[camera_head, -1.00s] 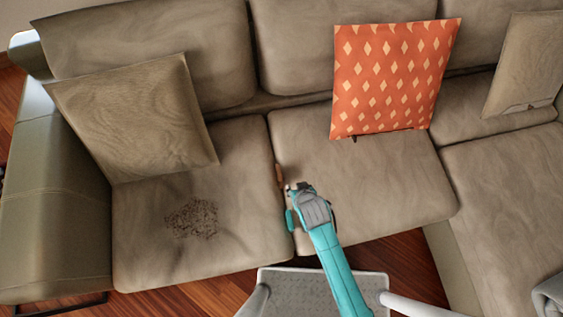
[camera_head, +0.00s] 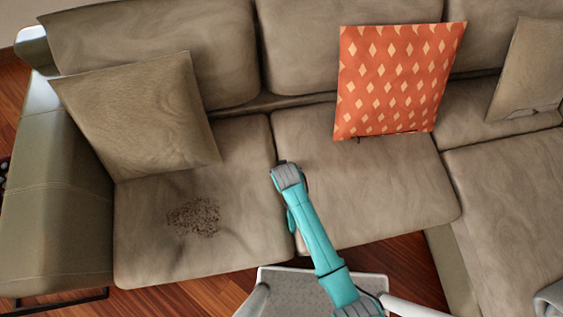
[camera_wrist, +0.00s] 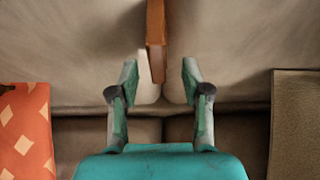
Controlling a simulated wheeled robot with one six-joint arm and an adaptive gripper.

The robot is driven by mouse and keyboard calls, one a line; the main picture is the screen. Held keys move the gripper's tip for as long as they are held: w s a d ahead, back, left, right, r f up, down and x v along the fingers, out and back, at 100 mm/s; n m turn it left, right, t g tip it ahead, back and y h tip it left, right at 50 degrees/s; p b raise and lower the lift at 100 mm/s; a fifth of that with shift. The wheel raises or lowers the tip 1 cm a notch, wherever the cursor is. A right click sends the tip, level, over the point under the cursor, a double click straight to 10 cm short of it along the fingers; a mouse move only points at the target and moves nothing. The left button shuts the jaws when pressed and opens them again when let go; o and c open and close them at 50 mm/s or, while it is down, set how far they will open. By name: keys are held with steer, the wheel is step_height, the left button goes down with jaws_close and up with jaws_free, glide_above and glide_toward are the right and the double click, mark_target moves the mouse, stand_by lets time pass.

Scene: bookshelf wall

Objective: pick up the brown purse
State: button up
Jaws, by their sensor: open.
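A narrow brown object, seemingly the brown purse (camera_wrist: 156,42), shows edge-on in the wrist view, at the seam between two seat cushions. Its top runs out of that picture. My gripper (camera_wrist: 160,76) is open, with one finger on each side of the purse's lower end in the picture. I see no contact, and the depth between them is unclear. In the head view my gripper (camera_head: 284,172) is over the seam of the sofa seats, and the purse is hidden behind it.
A beige sofa (camera_head: 370,200) fills the view. An orange diamond-patterned pillow (camera_head: 398,80) leans at the right and a beige pillow (camera_head: 138,115) at the left. A dark speckled patch (camera_head: 194,217) marks the left seat. The seat around the gripper is otherwise clear.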

steer(key=shift+x, duration=2.45)
steer(key=shift+d, duration=0.15)
jaws_close()
